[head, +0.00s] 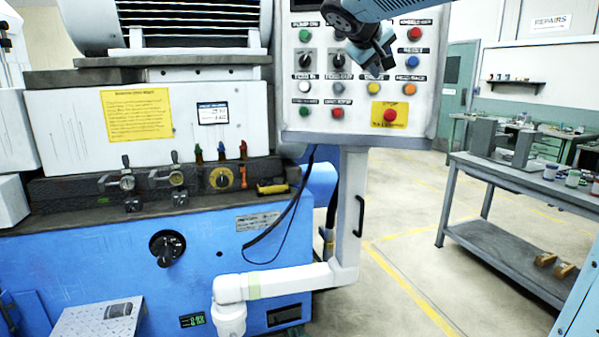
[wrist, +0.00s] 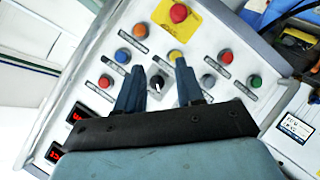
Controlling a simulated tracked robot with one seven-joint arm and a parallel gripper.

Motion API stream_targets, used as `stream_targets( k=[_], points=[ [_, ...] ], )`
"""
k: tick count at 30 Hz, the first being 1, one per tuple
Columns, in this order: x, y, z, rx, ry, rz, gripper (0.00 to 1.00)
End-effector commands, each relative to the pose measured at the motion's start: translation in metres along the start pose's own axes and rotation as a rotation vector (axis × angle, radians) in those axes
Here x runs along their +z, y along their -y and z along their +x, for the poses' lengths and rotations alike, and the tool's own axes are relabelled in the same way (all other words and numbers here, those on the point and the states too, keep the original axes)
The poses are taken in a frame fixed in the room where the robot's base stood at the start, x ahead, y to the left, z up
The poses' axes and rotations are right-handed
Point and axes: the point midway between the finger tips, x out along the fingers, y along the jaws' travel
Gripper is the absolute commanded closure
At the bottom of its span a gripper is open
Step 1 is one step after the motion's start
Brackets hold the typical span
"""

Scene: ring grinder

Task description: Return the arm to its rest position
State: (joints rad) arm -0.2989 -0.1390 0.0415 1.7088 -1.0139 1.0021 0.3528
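My arm (head: 375,10) comes in from the top right of the head view, raised in front of the control panel (head: 290,90). My gripper (head: 380,60) hangs before the panel's right half and covers part of its controls. In the wrist view, the two dark blue fingers of my gripper (wrist: 159,66) stand apart with a gap between them. A black rotary knob (wrist: 157,83) shows in that gap. I cannot tell how far the fingertips are from it. No held object shows.
A red button on a yellow plate (head: 389,115) sits low on the panel. The panel stands on a white post (head: 349,210) beside the blue grinder (head: 110,240). A grey workbench (head: 500,175) stands at the right, with open floor (head: 400,240) between.

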Motion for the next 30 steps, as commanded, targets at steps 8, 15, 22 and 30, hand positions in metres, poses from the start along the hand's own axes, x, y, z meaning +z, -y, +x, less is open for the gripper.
stream_targets(
  k=[8,15,22,30],
  points=[
    [0.146,0.023,-0.02,-0.221,0.165,0.098,0.63],
    [0.259,0.066,-0.049,-0.41,0.274,0.222,0.63],
    [0.344,0.116,-0.078,-0.567,0.337,0.358,0.63],
    [0.38,0.146,-0.092,-0.647,0.359,0.441,0.63]
  ],
)
